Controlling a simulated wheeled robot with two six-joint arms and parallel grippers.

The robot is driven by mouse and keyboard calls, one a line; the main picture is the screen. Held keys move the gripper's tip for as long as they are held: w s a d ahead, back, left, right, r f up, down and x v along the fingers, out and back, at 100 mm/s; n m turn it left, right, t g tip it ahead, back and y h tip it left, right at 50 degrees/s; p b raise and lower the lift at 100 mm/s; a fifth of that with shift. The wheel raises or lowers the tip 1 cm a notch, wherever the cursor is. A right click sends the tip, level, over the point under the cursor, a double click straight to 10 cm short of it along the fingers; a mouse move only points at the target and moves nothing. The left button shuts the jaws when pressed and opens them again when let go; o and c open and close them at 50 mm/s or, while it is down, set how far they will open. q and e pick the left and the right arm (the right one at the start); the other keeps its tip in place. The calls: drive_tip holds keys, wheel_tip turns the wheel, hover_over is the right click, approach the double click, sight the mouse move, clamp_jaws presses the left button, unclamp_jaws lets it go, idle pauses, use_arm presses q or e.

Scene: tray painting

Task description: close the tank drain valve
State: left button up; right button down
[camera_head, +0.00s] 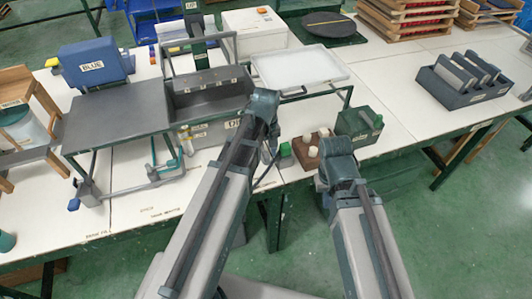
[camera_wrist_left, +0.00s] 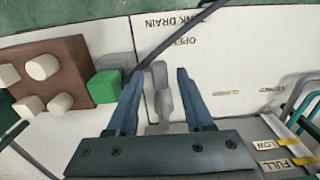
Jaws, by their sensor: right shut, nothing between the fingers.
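In the left wrist view a grey lever-like piece (camera_wrist_left: 164,104), seemingly the drain valve handle, stands between the fingers of my left gripper (camera_wrist_left: 160,85). The fingers are apart, and I see a gap on the handle's right; I cannot tell whether the left finger touches it. The printed words TANK DRAIN and OPEN (camera_wrist_left: 183,40) lie above it, and CLOSED (camera_wrist_left: 228,93) lies to its right. In the head view my left gripper (camera_head: 268,145) is over the table's front edge, and its arm hides the valve. My right gripper (camera_head: 323,184) is shut and empty, largely hidden by its wrist.
A green block (camera_wrist_left: 105,87) and a brown block (camera_wrist_left: 62,70) with white pegs stand close left of the gripper in the wrist view. A dark thin hose or cable (camera_wrist_left: 180,35) crosses behind the fingers. A green box (camera_head: 358,127) stands near my right wrist.

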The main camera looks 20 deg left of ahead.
use_arm(q)
clamp_jaws()
idle(1.2)
